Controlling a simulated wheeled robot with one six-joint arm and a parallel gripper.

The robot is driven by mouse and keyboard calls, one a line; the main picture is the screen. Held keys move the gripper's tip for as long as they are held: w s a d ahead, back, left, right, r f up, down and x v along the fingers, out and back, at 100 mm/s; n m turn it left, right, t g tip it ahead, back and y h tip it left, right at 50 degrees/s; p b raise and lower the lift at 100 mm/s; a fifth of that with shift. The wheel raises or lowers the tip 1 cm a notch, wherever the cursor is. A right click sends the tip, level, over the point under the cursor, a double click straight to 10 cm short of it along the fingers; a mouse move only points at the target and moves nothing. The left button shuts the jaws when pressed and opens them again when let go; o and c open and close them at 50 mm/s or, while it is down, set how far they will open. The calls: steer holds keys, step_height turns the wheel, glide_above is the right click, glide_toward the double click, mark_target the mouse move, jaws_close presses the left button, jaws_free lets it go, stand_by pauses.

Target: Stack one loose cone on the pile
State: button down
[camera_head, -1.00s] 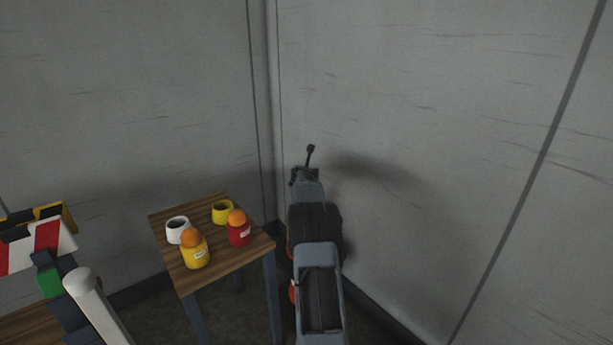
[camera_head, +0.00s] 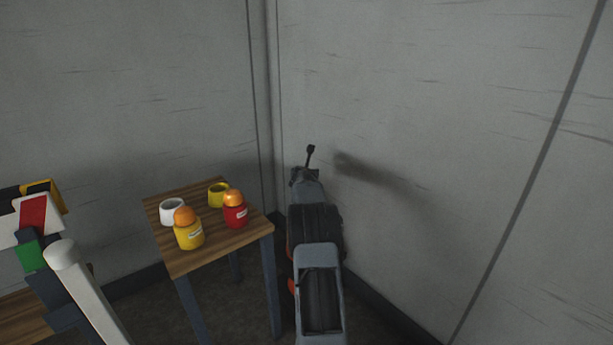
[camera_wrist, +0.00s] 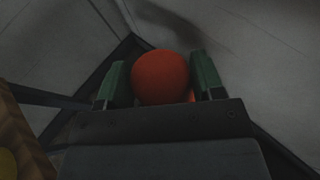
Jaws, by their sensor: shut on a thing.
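In the wrist view my gripper (camera_wrist: 160,62) is shut on an orange-red thing (camera_wrist: 160,80), with a green finger on each side. It has a round outline from this angle, so I cannot tell its full shape; it may be a cone. In the head view my arm hides the gripper, and only small orange-red patches (camera_head: 291,286) show at the arm's left edge. No pile of cones is visible in either view.
A small wooden table (camera_head: 215,253) stands left of my arm. It holds a yellow jar (camera_head: 189,236) and a red jar (camera_head: 236,216) with orange tops, a white cup (camera_head: 172,213) and a yellow cup (camera_head: 217,196). Grey walls (camera_head: 430,130) meet close behind.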

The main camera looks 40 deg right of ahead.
steer(key=shift+f+b, duration=4.35)
steer(key=shift+f, duration=4.65)
steer(key=c, duration=0.5)
jaws_free()
steer(key=shift+c, duration=0.2)
steer(key=o, duration=0.4)
steer(key=shift+f, duration=0.35)
steer(key=shift+s+a+r, duration=0.2)
steer(key=shift+a, duration=0.05)
steer(key=shift+p+v, duration=0.4)
steer(key=shift+v, duration=6.3)
